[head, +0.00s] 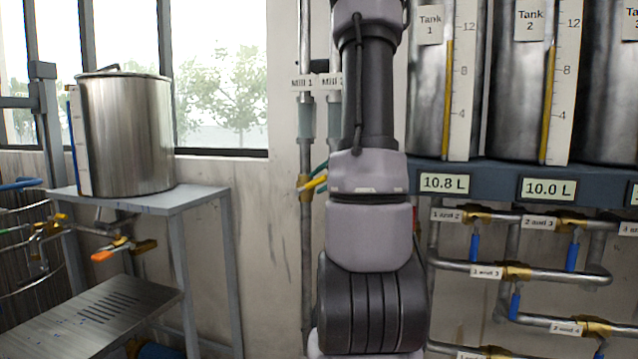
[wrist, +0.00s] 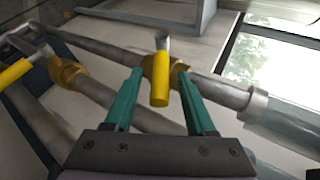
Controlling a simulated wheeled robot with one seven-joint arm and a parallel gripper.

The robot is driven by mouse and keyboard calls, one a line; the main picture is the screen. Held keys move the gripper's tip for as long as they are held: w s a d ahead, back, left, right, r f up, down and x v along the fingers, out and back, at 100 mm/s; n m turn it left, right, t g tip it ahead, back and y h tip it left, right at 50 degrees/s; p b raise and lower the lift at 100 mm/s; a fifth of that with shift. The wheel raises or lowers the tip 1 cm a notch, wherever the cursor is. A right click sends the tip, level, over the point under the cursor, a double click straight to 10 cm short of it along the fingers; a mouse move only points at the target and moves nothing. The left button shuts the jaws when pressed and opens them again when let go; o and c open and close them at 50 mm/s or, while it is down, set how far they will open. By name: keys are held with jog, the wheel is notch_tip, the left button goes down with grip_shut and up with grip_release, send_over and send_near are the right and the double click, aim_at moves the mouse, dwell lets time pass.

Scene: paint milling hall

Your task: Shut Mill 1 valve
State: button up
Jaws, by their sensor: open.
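The Mill 1 valve has a yellow handle (head: 315,183) on the left of two vertical pipes, under the label "Mill 1" (head: 302,84) in the head view. In the wrist view its yellow handle (wrist: 160,85) slants across the pipe from its brass body (wrist: 178,73). My gripper (wrist: 160,73) is open, its green fingers on either side of this handle with a gap to each. Contact is not visible. In the head view my arm hides most of the gripper and the Mill 2 pipe (head: 334,120). The Mill 2 valve's brass body (wrist: 70,75) shows left in the wrist view.
A steel pot (head: 125,135) stands on a grey metal table (head: 205,198) at left. At right are tanks (head: 432,110) on a dark shelf with volume displays, above pipes with several blue-handled valves (head: 474,247). Bare wall (head: 275,230) lies left of the mill pipes.

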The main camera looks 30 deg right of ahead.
jog(key=v, duration=1)
jog(key=shift+s+r, duration=0.1)
